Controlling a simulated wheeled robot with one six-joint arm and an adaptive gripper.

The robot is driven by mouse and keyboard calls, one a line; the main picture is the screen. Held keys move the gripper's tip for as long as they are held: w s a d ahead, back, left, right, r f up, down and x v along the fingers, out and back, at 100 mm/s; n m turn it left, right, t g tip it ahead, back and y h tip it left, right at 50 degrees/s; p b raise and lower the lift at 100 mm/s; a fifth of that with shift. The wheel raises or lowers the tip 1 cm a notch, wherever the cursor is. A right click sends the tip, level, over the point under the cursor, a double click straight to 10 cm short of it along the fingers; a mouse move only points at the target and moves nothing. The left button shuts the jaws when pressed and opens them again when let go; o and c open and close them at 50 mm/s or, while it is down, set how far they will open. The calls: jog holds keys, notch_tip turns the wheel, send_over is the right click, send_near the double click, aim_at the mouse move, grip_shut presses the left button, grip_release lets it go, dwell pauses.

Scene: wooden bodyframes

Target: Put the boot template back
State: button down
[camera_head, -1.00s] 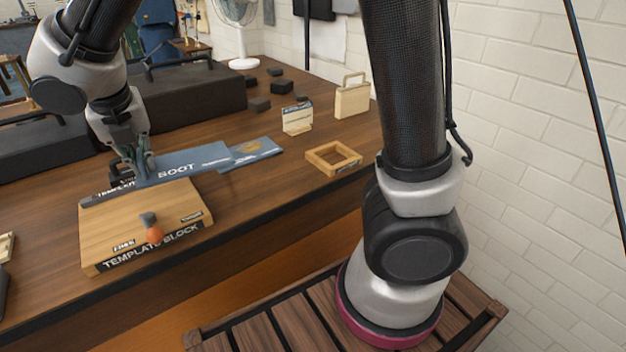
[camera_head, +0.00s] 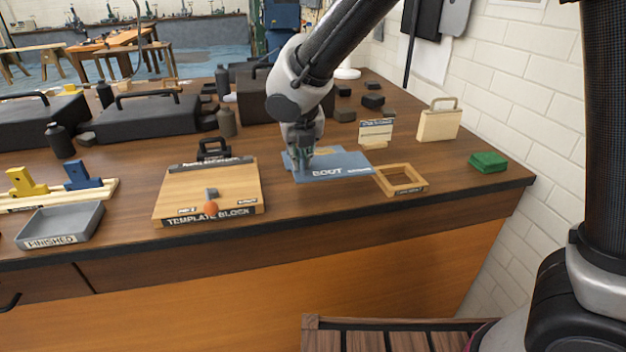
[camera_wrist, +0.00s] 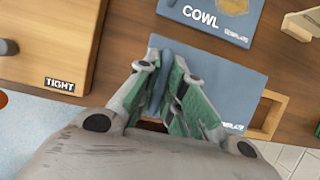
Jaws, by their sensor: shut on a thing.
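The boot template (camera_head: 345,172) is a flat blue plate marked BOOT, right of the template block (camera_head: 240,190). It also shows in the wrist view (camera_wrist: 225,85). My gripper (camera_head: 303,165) is shut on its upright blue grip, which shows between the fingers in the wrist view (camera_wrist: 162,75). I cannot tell whether the plate touches the table. The blue cowl template (camera_wrist: 205,20) lies just beyond it, mostly hidden in the head view. The wooden frame (camera_head: 402,190) is close to the boot template's right edge, and the plate partly covers it in the wrist view.
An orange knob (camera_head: 210,208) is on the front of the template block. A grey finished tray (camera_head: 62,224) stands at the left. A small sign (camera_head: 375,132), a wooden handled piece (camera_head: 438,123) and a green block (camera_head: 488,161) stand to the right. Black cases fill the back.

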notch_tip(320, 180, down, 6)
jog(key=shift+r, duration=0.1)
jog(key=c, duration=1.5)
grip_release()
jog(key=v, duration=1.2)
jog(key=shift+a, duration=0.1)
